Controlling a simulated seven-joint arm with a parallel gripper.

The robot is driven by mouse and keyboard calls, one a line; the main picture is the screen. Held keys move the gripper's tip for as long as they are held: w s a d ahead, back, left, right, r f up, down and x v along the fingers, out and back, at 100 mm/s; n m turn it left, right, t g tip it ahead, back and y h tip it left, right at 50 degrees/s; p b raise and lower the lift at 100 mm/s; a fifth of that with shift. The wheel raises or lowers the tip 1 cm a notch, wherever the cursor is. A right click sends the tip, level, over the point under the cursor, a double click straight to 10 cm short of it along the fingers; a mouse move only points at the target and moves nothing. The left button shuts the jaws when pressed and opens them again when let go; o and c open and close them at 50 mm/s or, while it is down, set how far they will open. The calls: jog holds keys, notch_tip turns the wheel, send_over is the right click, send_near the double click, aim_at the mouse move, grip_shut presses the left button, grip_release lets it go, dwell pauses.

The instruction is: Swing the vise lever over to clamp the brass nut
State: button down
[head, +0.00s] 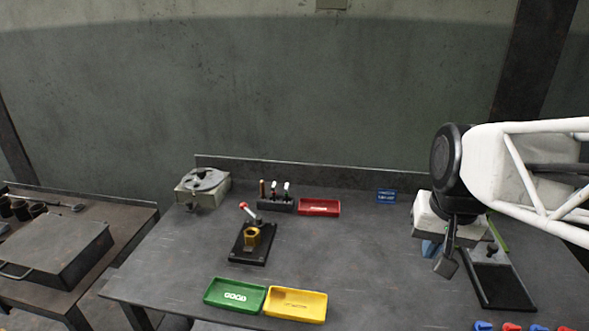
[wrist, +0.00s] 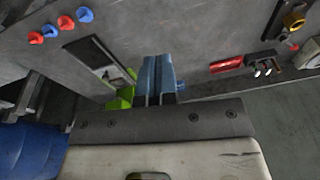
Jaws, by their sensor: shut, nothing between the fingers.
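The vise (head: 246,256) is a black block on the bench, left of centre in the head view. The brass nut (head: 252,236) sits upright on it. The vise lever (head: 250,213), a pale rod with a red knob, leans up and left behind the nut. In the wrist view the nut (wrist: 293,20) and lever knob (wrist: 293,46) show at the right edge. Whether the jaws touch the nut is too small to tell. My gripper (head: 446,264) is shut and empty, above the right side of the bench, far right of the vise. Its fingers (wrist: 158,72) point over the bench in the wrist view.
A green tray (head: 213,299) and yellow tray (head: 296,318) lie in front of the vise. Behind it are a tool holder (head: 276,206), a red tray (head: 319,214) and a grey machine (head: 203,199). The bench middle is clear.

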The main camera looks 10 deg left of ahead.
jog(key=w+a+m+g, duration=0.1)
jog(key=w+a, duration=0.5)
jog(key=w, duration=0.3)
jog(key=w+a+m+g+y, duration=0.1)
jog(key=w+a, duration=0.5)
jog(key=w, duration=0.3)
jog(key=w+a+m, duration=0.1)
jog(key=w+a, duration=0.5)
jog(key=w, duration=0.3)
jog(key=w+a+f+m+g, duration=0.1)
jog(key=w+a+f, duration=0.3)
jog(key=a, duration=0.4)
jog(key=w+a+f+g, duration=0.1)
jog(key=w+a+f, duration=0.4)
jog(key=w+a, duration=0.2)
jog(key=w+a+f+m, duration=0.1)
jog(key=w+a+f, duration=0.3)
jog(key=a, duration=0.7)
jog(key=shift+w+a+f+m+g+y, duration=0.15)
jog(key=shift+w+f+m+g+y, duration=0.2)
jog(key=shift+w, duration=0.75)
jog(key=shift+x, duration=4.95)
jog(key=shift+s, duration=0.1)
